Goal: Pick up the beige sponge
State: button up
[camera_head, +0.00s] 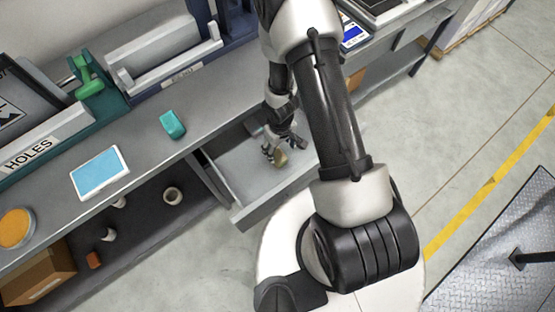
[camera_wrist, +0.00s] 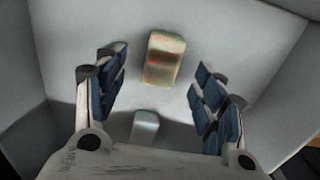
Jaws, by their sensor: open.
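The beige sponge (camera_wrist: 163,60) lies on the floor of an open grey drawer (camera_head: 240,180). In the wrist view it sits upper middle, a little beyond the fingertips and between their lines. In the head view the sponge (camera_head: 281,159) shows close by my gripper (camera_head: 273,148), partly hidden by it. My gripper reaches down into the drawer; in the wrist view its fingers (camera_wrist: 158,88) are wide apart with nothing between them touching the pads. I cannot tell the height of the fingertips above the drawer floor.
A pale grey-green block (camera_wrist: 145,124) lies in the drawer nearer my palm. Drawer walls stand close around the gripper. Shelves below hold small items.

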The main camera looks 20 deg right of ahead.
aim_at(278, 154)
jog(key=shift+w+a+f+b, duration=0.15)
jog(key=shift+f+b, duration=1.1)
jog(key=shift+f, duration=0.4)
jog(key=shift+w+a+f+b, duration=0.1)
jog(key=shift+a+f+b, duration=0.05)
jog(key=shift+f+b, duration=1.25)
jog(key=shift+f, duration=0.15)
jog(key=shift+p, duration=0.3)
jog(key=c, duration=1)
